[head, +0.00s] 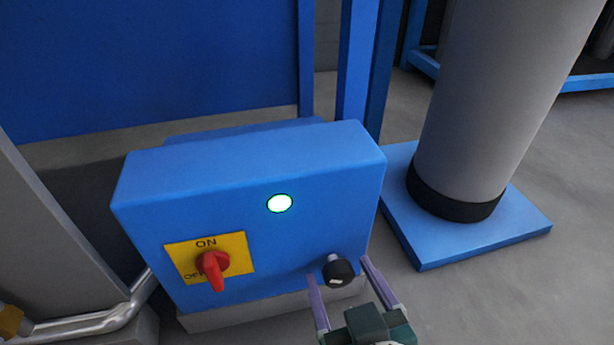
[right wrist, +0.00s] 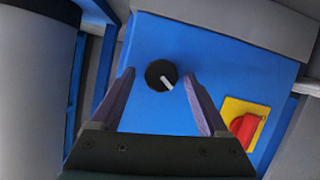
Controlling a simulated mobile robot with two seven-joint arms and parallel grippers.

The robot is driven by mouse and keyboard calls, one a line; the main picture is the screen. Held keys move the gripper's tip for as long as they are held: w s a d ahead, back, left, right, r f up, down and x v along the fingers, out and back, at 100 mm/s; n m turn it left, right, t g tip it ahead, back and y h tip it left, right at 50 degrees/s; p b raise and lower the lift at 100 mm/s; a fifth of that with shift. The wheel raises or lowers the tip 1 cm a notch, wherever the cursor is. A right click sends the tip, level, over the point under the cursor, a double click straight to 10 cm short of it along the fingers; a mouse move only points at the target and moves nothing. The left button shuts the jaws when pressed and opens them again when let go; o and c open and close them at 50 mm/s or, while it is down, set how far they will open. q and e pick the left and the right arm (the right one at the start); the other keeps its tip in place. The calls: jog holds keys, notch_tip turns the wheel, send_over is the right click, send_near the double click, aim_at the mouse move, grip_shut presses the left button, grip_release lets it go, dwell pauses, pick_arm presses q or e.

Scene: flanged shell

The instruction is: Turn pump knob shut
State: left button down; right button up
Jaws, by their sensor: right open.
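The pump knob is a round black knob (head: 338,271) with a white pointer mark, on the lower right of the front face of a blue control box (head: 240,175). It also shows in the right wrist view (right wrist: 161,75), with its white mark pointing to the lower right. My right gripper (head: 340,286) is open, with its two purple fingers to either side of the knob in the picture. In the right wrist view my right gripper (right wrist: 160,85) has the knob centred between its fingertips; I cannot tell whether they touch it. My left gripper is not in view.
A red rotary switch (head: 213,266) on a yellow ON/OFF plate sits left of the knob on the same face. A grey column (head: 485,95) on a blue base stands at right. Metal pipes (head: 100,322) are at lower left.

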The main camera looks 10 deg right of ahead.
grip_shut()
dwell(0.6)
